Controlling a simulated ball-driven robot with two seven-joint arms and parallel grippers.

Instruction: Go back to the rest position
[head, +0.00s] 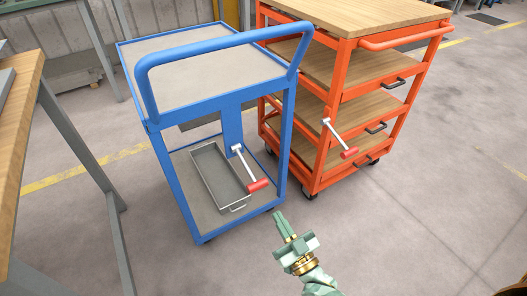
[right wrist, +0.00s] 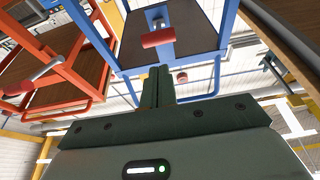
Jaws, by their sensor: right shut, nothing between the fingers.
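My right gripper (head: 283,226) is low in the middle of the head view, in front of the blue cart. Its two fingers are together with nothing between them. In the right wrist view the closed fingers (right wrist: 158,86) point toward the blue cart, and the gripper looks apart from it. My left gripper is not in view.
A blue cart (head: 215,108) holds a grey metal tray (head: 209,176) on its lower shelf and has a red-handled crank (head: 258,185). An orange cart (head: 338,95) with another red-handled crank (head: 350,152) stands to its right. A wooden table (head: 22,120) is at left. Floor at front right is clear.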

